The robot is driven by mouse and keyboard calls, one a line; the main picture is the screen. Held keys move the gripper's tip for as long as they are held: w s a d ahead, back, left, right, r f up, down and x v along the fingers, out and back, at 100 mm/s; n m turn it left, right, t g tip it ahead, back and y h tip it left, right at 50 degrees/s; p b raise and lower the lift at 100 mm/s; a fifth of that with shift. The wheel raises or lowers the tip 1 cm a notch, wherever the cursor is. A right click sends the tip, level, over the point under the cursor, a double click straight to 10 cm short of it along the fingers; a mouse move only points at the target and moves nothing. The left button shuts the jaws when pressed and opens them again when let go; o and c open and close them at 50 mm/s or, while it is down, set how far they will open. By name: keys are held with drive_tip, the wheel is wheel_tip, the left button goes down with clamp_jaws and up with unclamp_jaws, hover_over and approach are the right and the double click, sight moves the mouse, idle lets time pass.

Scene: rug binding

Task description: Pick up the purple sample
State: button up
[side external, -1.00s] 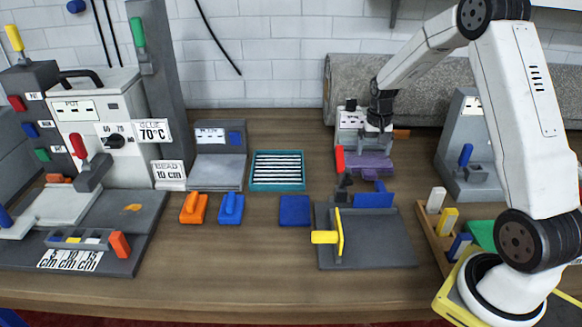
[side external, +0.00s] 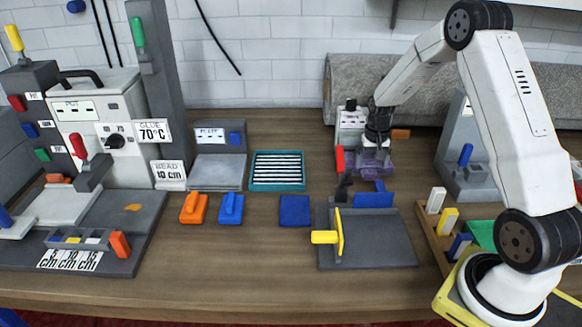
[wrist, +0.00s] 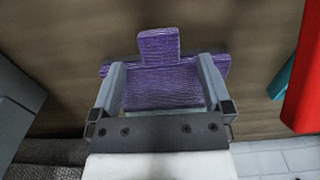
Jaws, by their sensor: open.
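The purple sample (wrist: 165,90) lies flat below my gripper in the wrist view. It has a wide body and a narrower tab at the top of the picture. My gripper (wrist: 162,72) is open, with one finger at each side of the body. The ends of the wide part show a little past both fingers. I cannot tell whether the fingers touch it. In the side external view, my gripper (side external: 377,154) is low over the purple sample (side external: 366,169), partly hiding it.
A labelled white unit (side external: 350,118) stands close behind the sample, and a red-handled lever (side external: 340,160) is close at its left. A blue block (side external: 374,200) and a grey plate (side external: 375,245) are in front. A grey stand (side external: 468,190) is to the right. A teal rack (side external: 278,185) lies left.

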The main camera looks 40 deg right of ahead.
sight(370, 172)
drive_tip(key=shift+f, duration=1.55)
drive_tip(key=c, duration=1.3)
